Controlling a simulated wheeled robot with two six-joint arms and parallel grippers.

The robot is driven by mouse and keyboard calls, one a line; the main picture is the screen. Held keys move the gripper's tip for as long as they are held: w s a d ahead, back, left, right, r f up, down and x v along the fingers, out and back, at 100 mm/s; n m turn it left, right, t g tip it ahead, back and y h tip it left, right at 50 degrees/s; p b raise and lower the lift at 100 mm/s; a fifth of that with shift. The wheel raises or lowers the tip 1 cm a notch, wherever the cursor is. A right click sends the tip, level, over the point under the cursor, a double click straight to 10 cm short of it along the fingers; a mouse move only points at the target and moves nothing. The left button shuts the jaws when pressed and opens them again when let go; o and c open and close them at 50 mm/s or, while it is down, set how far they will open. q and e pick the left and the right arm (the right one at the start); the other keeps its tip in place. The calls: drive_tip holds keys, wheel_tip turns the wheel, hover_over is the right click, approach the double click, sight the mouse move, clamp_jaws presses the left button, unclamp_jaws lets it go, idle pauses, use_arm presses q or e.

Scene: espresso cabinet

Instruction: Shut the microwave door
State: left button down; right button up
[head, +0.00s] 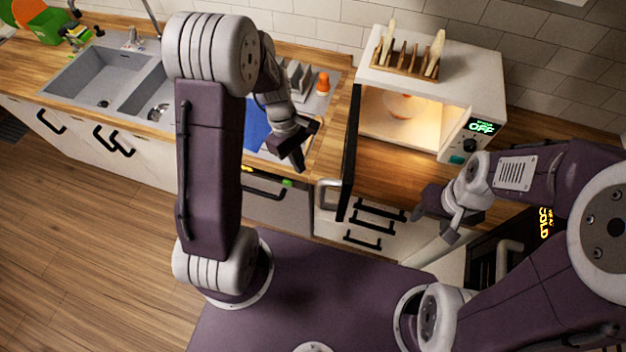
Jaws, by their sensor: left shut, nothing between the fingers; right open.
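The white microwave (478,88) stands on the wooden counter at the upper right. Its dark door (350,160) is swung wide open, seen almost edge-on at the left side and pointing toward me. A pale handle (322,192) shows on the left side of the door. The inside is lit, with a round orange and white item (400,105) in it. My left gripper (298,160) is shut and empty, to the left of the door and apart from it. My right gripper (437,218) is open and empty, right of the door and below the microwave front.
A wooden rack (405,66) with upright pieces stands on the microwave. The display (481,127) reads OFF. A double sink (100,78) is at the left. An orange-topped item (323,83) and a blue item (257,125) lie behind my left arm. Drawers with black handles (380,210) are below.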

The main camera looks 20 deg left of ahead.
use_arm(q)
drive_tip(key=s+d+f+p, duration=0.2)
drive_tip(key=d+f, duration=0.2)
drive_tip(key=shift+s+d+f, duration=0.25)
drive_tip(key=shift+s+d, duration=0.05)
drive_tip(key=shift+s, duration=0.05)
